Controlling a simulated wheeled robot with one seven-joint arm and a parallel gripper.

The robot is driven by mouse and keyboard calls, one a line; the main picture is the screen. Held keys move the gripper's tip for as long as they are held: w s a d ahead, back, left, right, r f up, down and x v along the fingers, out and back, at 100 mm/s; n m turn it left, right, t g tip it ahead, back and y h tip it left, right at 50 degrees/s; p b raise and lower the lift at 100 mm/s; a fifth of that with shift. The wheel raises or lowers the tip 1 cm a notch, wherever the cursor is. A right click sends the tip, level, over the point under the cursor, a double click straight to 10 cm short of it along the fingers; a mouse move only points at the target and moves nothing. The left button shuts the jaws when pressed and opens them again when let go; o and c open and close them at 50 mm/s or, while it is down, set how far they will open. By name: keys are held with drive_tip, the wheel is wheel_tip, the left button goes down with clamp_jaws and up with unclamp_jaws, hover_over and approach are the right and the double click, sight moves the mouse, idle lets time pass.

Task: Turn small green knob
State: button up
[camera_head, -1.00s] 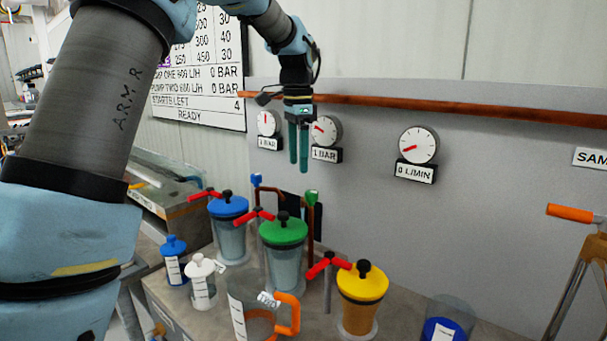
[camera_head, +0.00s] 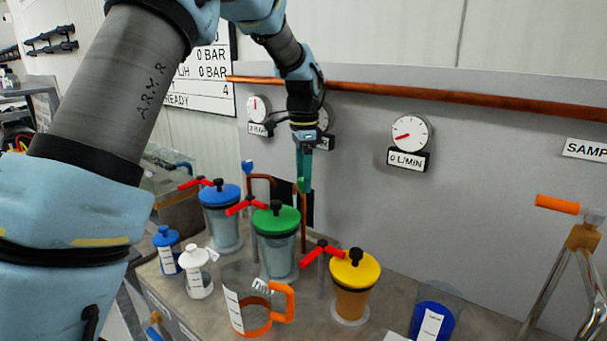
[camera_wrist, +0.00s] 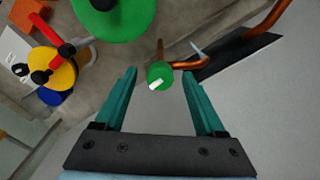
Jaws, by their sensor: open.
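The small green knob (camera_wrist: 159,73) sits on a copper pipe and carries a white mark. In the wrist view it shows between the tips of my open gripper (camera_wrist: 160,84), with a gap on each side. In the head view my gripper (camera_head: 304,176) points down at the knob (camera_head: 301,186), in front of the grey panel. The fingers partly hide the knob there. I cannot tell how far the fingertips reach down around it.
The large green-lidded vessel (camera_head: 277,220) stands in front of the knob. A small blue knob (camera_head: 247,166) is to its left. Red-handled valves, the blue-lidded vessel (camera_head: 219,196) and yellow-lidded vessel (camera_head: 355,272) stand nearby. A copper pipe (camera_head: 420,91) runs along the panel above.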

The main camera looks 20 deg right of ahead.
drive_tip(key=shift+f, duration=0.1)
clamp_jaws()
idle(0.6)
